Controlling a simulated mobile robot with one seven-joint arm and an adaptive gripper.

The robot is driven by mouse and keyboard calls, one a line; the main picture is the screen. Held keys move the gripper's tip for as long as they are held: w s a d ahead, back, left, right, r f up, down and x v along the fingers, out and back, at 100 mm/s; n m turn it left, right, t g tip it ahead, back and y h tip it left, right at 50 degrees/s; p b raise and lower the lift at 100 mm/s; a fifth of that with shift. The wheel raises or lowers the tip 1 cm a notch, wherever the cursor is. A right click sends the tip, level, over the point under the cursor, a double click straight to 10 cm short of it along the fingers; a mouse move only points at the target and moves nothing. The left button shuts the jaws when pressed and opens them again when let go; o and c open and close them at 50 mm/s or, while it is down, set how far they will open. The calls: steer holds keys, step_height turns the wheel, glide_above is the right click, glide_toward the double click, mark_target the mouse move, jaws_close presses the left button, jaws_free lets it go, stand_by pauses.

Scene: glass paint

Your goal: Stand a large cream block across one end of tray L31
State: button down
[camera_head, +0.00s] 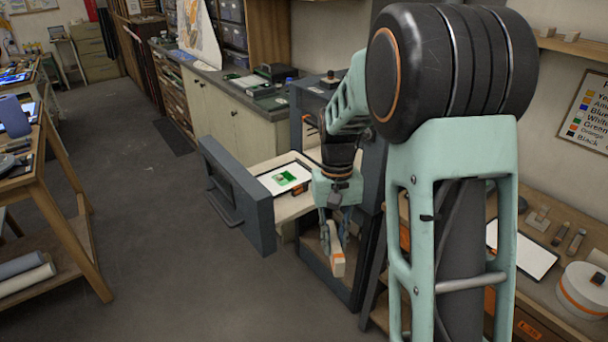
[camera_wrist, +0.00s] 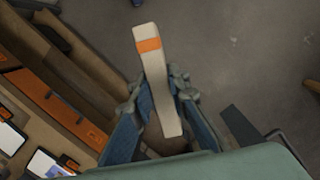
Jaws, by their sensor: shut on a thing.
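My gripper (camera_head: 336,222) is shut on a long cream block (camera_head: 337,257) with an orange band. The block hangs upright below the gripper in the head view, in the air beside a dark cabinet frame. In the wrist view my gripper (camera_wrist: 158,92) has its blue fingers on both sides of the cream block (camera_wrist: 155,80), with the orange band near the far end. I cannot pick out tray L31 for sure. An orange label (camera_head: 529,331) at the bottom right has lettering too small to read surely.
A pulled-out drawer with a grey front (camera_head: 238,197) holds a white panel (camera_head: 272,182) with a green patch. The right-hand bench carries another white panel (camera_head: 525,255) and a round white tub (camera_head: 585,290). The wrist view shows a wooden compartment with orange strips (camera_wrist: 57,108).

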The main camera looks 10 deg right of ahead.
steer(key=shift+s+r, duration=0.1)
steer(key=shift+r, duration=2.4)
